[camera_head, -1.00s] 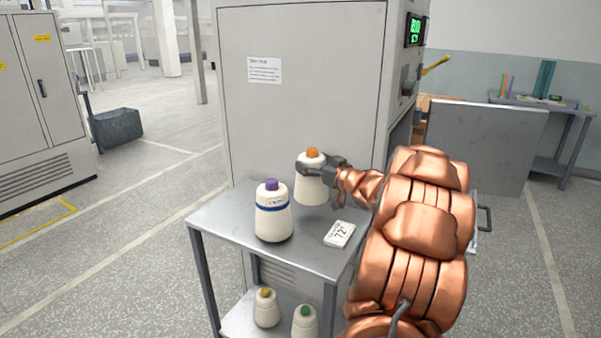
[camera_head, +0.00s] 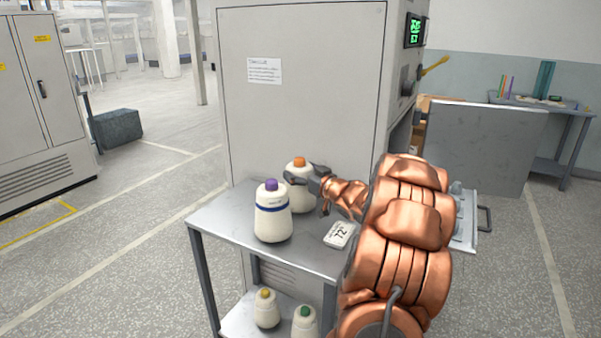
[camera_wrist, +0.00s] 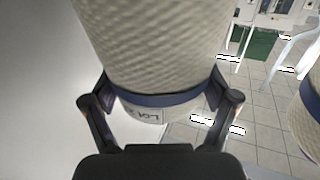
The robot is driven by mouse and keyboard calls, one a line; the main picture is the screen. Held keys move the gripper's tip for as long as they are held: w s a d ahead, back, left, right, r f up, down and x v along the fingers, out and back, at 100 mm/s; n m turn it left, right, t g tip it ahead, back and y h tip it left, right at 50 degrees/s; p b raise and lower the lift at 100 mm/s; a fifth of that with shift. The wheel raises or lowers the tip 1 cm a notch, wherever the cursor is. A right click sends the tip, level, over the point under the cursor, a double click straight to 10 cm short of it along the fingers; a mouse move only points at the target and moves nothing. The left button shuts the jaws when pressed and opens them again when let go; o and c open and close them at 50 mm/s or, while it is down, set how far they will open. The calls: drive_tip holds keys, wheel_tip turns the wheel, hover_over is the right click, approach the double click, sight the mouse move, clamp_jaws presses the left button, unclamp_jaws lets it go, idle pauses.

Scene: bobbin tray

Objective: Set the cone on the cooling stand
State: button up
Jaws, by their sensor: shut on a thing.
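The cone (camera_head: 301,198) is cream with an orange tip and stands upright at the back of a grey metal stand (camera_head: 222,222). My gripper (camera_head: 303,178) is shut on it from the right. In the wrist view the cone (camera_wrist: 155,45) fills the top middle, with a dark blue band and a printed label between the fingers (camera_wrist: 160,100). A second cream cone (camera_head: 273,222) with a purple tip and blue band stands in front of it on the left, hiding part of it. I cannot tell whether the held cone's base touches the stand top.
A small white card reading 72 (camera_head: 341,234) lies on the stand top. Cones with yellow (camera_head: 266,309) and green (camera_head: 304,322) tips sit on the lower shelf. A tall grey cabinet (camera_head: 300,110) rises right behind the stand. The stand's front left top is clear.

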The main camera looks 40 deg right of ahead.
drive_tip(key=o, duration=1.6)
drive_tip(key=shift+f, duration=0.1)
drive_tip(key=shift+s, duration=0.3)
drive_tip(key=s, duration=0.7)
drive_tip(key=s+a, duration=0.1)
drive_tip(key=s, duration=0.3)
drive_tip(key=shift+s+a+b, duration=0.1)
drive_tip(key=shift+s+b, duration=0.1)
drive_tip(key=shift+b, duration=0.1)
